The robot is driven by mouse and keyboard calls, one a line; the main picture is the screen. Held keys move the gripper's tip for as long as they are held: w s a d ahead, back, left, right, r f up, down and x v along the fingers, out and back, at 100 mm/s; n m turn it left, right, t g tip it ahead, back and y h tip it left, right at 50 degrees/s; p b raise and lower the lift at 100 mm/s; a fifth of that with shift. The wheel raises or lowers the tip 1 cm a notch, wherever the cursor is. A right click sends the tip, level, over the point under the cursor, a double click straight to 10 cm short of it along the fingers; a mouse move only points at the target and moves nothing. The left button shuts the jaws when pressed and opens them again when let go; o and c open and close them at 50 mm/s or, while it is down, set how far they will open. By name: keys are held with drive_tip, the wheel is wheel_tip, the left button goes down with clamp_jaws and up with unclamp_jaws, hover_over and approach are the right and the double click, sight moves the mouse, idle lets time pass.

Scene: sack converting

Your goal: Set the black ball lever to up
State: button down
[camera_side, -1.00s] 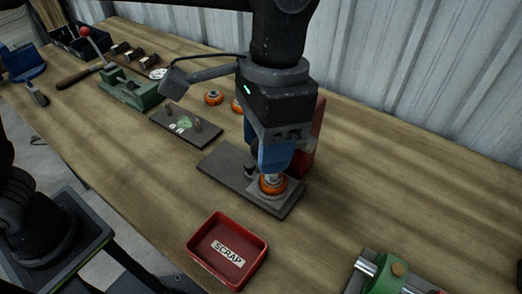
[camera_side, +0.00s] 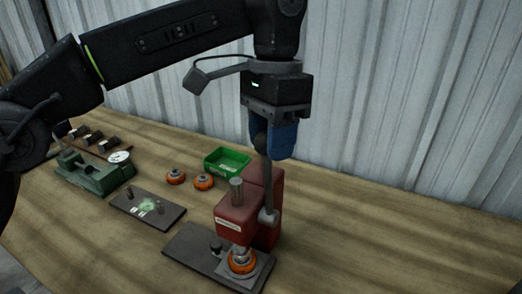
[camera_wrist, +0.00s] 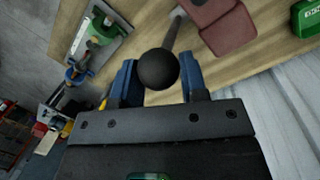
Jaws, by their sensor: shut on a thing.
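The black ball (camera_side: 261,142) tops a grey lever (camera_side: 266,185) on the side of a red press (camera_side: 236,215). The lever stands nearly upright from its low pivot, with the ball at the top. My gripper (camera_side: 270,142) is shut on the ball, its blue fingers at either side of it. In the wrist view the ball (camera_wrist: 158,70) sits between the blue fingers (camera_wrist: 160,82), and the lever rod runs away to the press (camera_wrist: 215,22).
An orange ring part (camera_side: 242,262) sits on the dark base plate (camera_side: 195,252) under the press. Two more orange parts (camera_side: 203,182) and a green tray (camera_side: 228,160) stand behind. A dark plate (camera_side: 147,209) and a green device (camera_side: 92,175) are at left. Bench at right is clear.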

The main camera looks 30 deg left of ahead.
drive_tip(key=shift+w+a+f, duration=0.15)
drive_tip(key=shift+w+f, duration=0.05)
drive_tip(key=shift+w, duration=0.5)
drive_tip(key=shift+w+a+f, duration=0.15)
drive_tip(key=shift+w+f, duration=0.05)
drive_tip(key=shift+w, duration=0.6)
drive_tip(key=c, duration=1)
unclamp_jaws()
drive_tip(key=o, duration=0.3)
drive_tip(key=shift+r, duration=0.1)
drive_tip(key=shift+o, duration=0.2)
drive_tip(key=shift+d, duration=0.1)
drive_tip(key=shift+s+r, duration=0.15)
drive_tip(key=shift+s, duration=0.05)
